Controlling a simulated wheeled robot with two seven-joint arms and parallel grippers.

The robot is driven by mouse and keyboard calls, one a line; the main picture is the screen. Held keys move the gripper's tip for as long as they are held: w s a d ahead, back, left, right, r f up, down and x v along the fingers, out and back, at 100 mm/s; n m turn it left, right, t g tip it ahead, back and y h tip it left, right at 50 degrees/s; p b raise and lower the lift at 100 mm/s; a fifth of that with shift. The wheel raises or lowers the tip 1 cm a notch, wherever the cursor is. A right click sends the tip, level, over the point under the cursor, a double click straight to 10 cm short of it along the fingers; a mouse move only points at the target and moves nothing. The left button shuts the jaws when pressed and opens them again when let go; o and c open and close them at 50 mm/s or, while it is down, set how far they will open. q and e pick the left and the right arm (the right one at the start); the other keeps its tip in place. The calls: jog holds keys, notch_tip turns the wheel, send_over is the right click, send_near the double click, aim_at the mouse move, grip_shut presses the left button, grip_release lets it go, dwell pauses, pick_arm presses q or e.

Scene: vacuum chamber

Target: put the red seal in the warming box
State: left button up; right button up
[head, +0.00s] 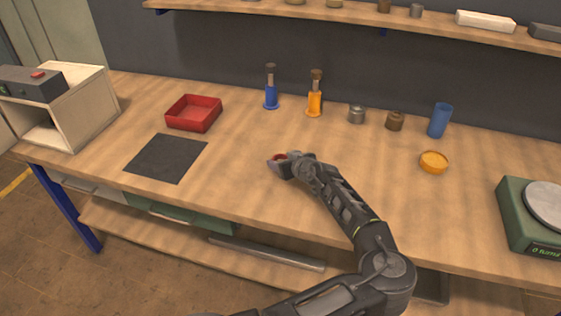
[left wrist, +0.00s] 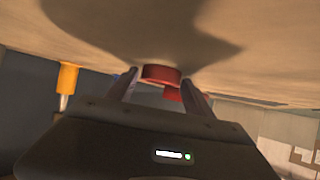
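The red seal (left wrist: 161,74) is a small round red piece between the fingertips of my left gripper (left wrist: 160,78) in the left wrist view. The fingers lie close against its two sides and look shut on it. In the head view my left gripper (head: 280,160) is low over the middle of the bench, with a bit of the red seal (head: 279,157) showing at its tip. I cannot tell if the seal still touches the bench. The warming box (head: 88,110), pale and open-fronted with a grey control unit on top, stands at the far left. My right gripper is out of view.
A red tray (head: 194,99) and a dark mat (head: 144,159) lie between gripper and box. Blue (head: 271,97) and orange (head: 315,102) tools stand behind. A blue cup (head: 439,120), orange dish (head: 433,156) and green scale (head: 515,215) are right. A shelf (head: 350,15) runs above.

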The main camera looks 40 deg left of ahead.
pick_arm(q)
jog(key=c, duration=1.1)
notch_tip(320, 180, up, 10)
jog(key=shift+r+b, duration=0.1)
jog(key=shift+b, duration=0.8)
